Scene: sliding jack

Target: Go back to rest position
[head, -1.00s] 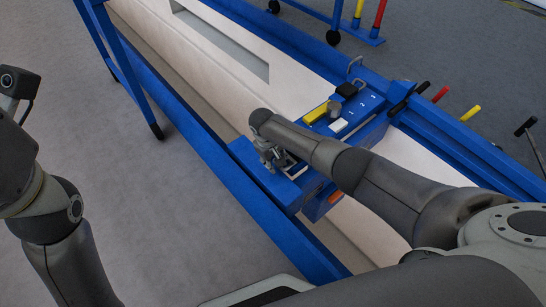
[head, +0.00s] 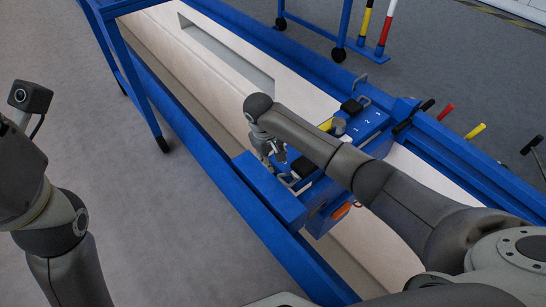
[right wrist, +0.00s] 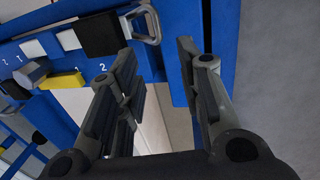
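The blue sliding jack panel (head: 372,122), numbered 1, 2 and 3, lies across the blue-framed channel. A black block (head: 302,167) with a metal handle (head: 289,180) sits at its near end, just beside my right gripper (head: 272,152). In the right wrist view, that gripper (right wrist: 155,58) is open, its fingers apart with nothing between them. A black block (right wrist: 98,36) with a metal handle (right wrist: 147,24) shows beyond the left finger. A yellow block (right wrist: 62,81) and white squares (right wrist: 67,40) are farther left. My left arm is at the left edge; its gripper is out of view.
Another black block (head: 352,106) with a handle is at the panel's far side. Black, red and yellow handles (head: 475,131) stick out along the right rail. The blue frame (head: 215,160) runs diagonally below my right arm. Grey floor at the left is clear.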

